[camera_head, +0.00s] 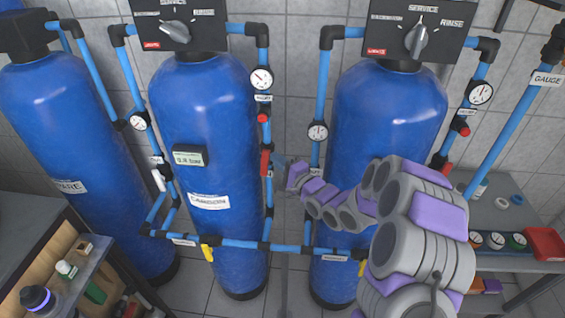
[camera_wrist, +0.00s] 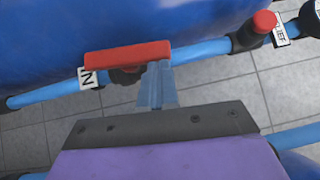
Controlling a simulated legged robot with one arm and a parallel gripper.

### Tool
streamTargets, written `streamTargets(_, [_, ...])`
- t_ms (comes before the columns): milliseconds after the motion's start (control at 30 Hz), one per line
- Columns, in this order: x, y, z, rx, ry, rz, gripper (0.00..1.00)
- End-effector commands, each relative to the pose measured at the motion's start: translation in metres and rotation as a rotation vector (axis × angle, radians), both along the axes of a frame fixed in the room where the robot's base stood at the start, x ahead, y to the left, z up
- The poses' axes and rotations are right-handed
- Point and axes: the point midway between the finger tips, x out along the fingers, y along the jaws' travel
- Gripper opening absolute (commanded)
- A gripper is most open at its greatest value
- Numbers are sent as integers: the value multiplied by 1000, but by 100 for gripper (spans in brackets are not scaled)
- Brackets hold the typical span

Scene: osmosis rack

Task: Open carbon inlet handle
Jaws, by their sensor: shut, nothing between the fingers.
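The carbon tank (camera_head: 208,190) is the blue middle cylinder with a "CARBON" label. A red valve handle (camera_head: 265,163) sits on the blue vertical pipe at its right side. The same handle (camera_wrist: 125,54) shows in the wrist view, lying roughly along the pipe beside a small, partly readable white tag (camera_wrist: 89,77). My gripper (camera_wrist: 157,80) is shut and empty, its fingertips at the right end of the handle; I cannot tell whether they touch it. In the head view my gripper (camera_head: 281,161) is just right of the handle, small and partly blurred.
Another blue tank (camera_head: 385,120) stands behind my arm at right, and one (camera_head: 70,150) at left. Pressure gauges (camera_head: 262,78) and a red knob (camera_wrist: 265,20) sit along the pipes. Low pipes with yellow handles (camera_head: 207,252) cross below. A shelf (camera_head: 75,250) with bottles is at lower left.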

Motion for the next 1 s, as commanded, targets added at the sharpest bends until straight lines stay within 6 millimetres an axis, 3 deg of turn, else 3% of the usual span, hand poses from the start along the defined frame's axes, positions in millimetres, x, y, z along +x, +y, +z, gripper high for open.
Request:
streamTargets(333, [1,5,7,-127,4,0,0])
streamTargets(1000, [-1,6,5,-143,6,0,0])
